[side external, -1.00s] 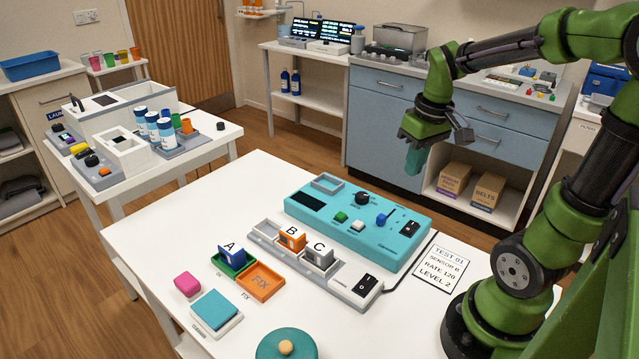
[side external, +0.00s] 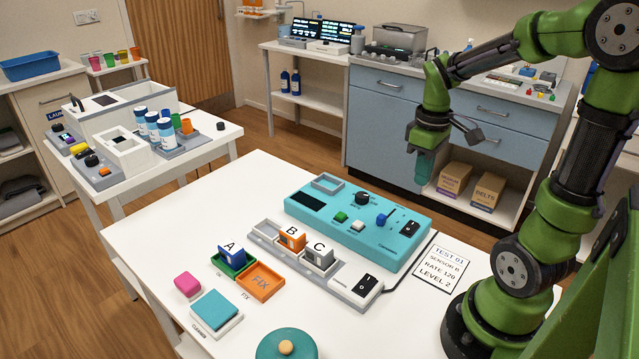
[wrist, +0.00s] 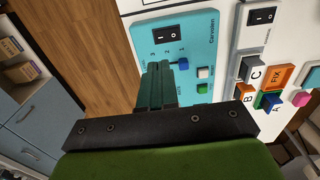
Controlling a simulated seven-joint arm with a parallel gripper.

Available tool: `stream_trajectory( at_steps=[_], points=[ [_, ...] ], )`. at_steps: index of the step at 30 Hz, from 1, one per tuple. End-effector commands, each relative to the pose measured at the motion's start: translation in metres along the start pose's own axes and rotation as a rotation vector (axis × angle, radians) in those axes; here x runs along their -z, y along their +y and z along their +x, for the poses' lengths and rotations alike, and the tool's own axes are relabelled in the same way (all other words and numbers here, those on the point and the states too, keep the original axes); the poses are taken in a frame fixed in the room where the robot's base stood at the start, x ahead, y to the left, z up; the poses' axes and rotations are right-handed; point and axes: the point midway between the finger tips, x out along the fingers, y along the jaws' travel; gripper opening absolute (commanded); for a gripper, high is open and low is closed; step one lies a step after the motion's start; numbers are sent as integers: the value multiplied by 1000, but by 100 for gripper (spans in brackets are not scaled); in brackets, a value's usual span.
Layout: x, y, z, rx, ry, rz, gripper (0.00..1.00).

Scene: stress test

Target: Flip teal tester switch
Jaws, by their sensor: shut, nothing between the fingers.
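The teal tester (side external: 345,228) lies on the white table, with a dark screen, a black knob, green and white buttons and a blue lever. Its black rocker switch (side external: 409,229) is at its right end; the switch also shows in the wrist view (wrist: 167,34). I cannot tell which way the rocker is set. My gripper (side external: 424,168) hangs in the air above and behind the tester's right end, pointing down, shut and empty. In the wrist view its dark green fingers (wrist: 157,88) are together and cover part of the tester.
A grey tray (side external: 290,262) with blocks B and C and a white unit with another black switch (side external: 365,284) sit in front of the tester. A "TEST 01" card (side external: 441,267) lies to its right. A black cable runs between card and tester.

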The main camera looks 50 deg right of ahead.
Motion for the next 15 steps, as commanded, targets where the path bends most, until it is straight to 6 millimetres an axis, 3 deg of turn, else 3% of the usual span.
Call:
stream_trajectory(
  at_steps=[9,15],
  points=[
    [-1,-1,70,4,-6,1,0],
    [-1,0,98,3,-4,2,0]
  ],
)
